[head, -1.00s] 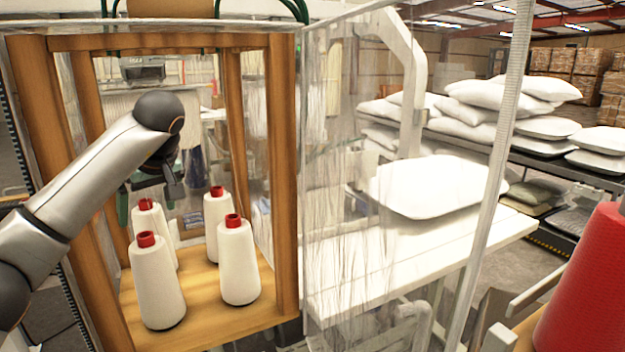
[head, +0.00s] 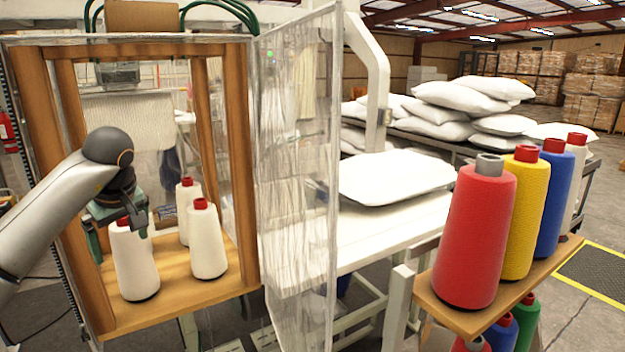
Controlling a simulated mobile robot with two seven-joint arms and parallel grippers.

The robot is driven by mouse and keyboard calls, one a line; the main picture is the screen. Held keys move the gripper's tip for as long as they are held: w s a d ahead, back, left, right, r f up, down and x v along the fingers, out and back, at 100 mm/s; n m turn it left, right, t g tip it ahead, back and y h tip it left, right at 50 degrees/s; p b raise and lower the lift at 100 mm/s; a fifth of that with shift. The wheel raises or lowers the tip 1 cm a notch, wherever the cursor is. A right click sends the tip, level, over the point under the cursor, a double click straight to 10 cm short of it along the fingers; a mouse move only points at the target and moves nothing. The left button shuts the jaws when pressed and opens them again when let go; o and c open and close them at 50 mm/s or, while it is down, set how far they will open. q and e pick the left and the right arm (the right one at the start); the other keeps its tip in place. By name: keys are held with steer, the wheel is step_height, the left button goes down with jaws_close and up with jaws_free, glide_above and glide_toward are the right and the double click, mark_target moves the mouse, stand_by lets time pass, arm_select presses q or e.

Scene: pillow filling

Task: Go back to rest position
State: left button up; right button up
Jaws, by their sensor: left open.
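My left gripper (head: 118,228) hangs in front of the wooden frame at the left of the head view. My right gripper is not in view.
Wooden posts (head: 240,160) and a clear plastic curtain (head: 300,190) stand right of the cones. A white pillow (head: 395,178) lies on a white table (head: 365,245). Red (head: 475,235), yellow (head: 523,215) and blue (head: 553,200) cones stand on a shelf at the right.

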arm_select(q)
steer(key=s+d+f+n+h, duration=0.1)
steer(key=d+f+n+h, duration=0.1)
steer(key=d+f+h, duration=1)
steer(key=s+d+f+n+t+h, duration=0.1)
steer(key=s+d+f+n+h, duration=0.25)
steer(key=d+n, duration=0.35)
steer(key=s+d+f+n+t+h, duration=0.1)
steer(key=s+d+f+n+h, duration=0.1)
steer(key=s+d+f+n, duration=0.45)
steer(key=s+a+f+n+t+y, duration=0.2)
steer(key=a+f+n+t+y, duration=0.25)
steer(key=n, duration=0.75)
steer(key=s+a+f+n+t+y, duration=0.35)
steer(key=a+f+n, duration=0.2)
steer(key=n, duration=0.75)
steer(key=s+a+f+n+g+y, duration=0.2)
steer(key=s+a+f+n, duration=0.2)
steer(key=s+f+n, duration=0.25)
steer(key=s+a+f+n+g+y, duration=0.2)
steer(key=s+a+f+n+g, duration=0.15)
steer(key=s+f+n, duration=0.35)
steer(key=s+d+r+n+t, duration=0.1)
steer(key=d+n, duration=0.3)
steer(key=d, duration=0.7)
steer(key=shift+s+d+r, duration=0.25)
steer(key=shift+s+r, duration=0.15)
steer(key=shift+r, duration=0.15)
